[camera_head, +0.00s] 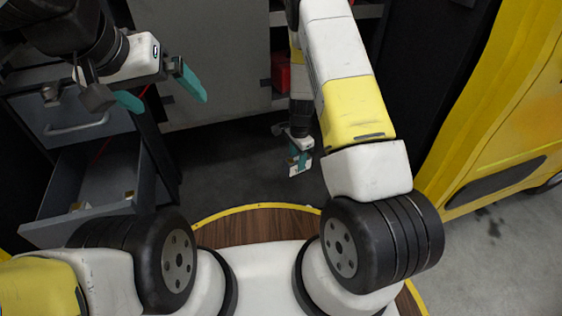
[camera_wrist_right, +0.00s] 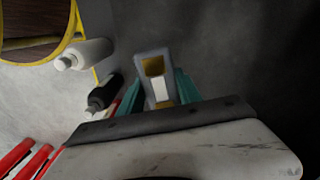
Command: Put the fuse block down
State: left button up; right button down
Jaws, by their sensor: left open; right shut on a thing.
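The fuse block (camera_wrist_right: 153,72) is a small grey block with a gold-coloured recess and a white middle. In the right wrist view it sits between the teal fingers of my right gripper (camera_wrist_right: 158,92), which is shut on it. In the head view my right gripper (camera_head: 300,163) hangs low over the dark floor, right of the open drawer; the block is too small there to make out clearly. My left gripper (camera_head: 158,92) is open and empty, its teal fingers spread in front of the grey cabinet, above the open drawer.
A grey drawer (camera_head: 108,180) stands pulled out at the left with a few small items in it. A red object (camera_head: 281,72) is on a shelf behind. A yellow vehicle-like body (camera_head: 500,110) is at the right. A white bottle (camera_wrist_right: 85,53) and a black bottle (camera_wrist_right: 104,93) show in the wrist view.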

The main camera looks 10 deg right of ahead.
notch_tip(320, 180, down, 9)
jog(key=shift+w+d+r+m, duration=0.1)
jog(key=shift+w+r+m, duration=0.05)
jog(key=shift+m, duration=0.95)
jog(key=shift+f, duration=2.1)
jog(key=shift+f, duration=0.15)
jog(key=c, duration=0.8)
grip_release()
jog(key=shift+c, duration=0.2)
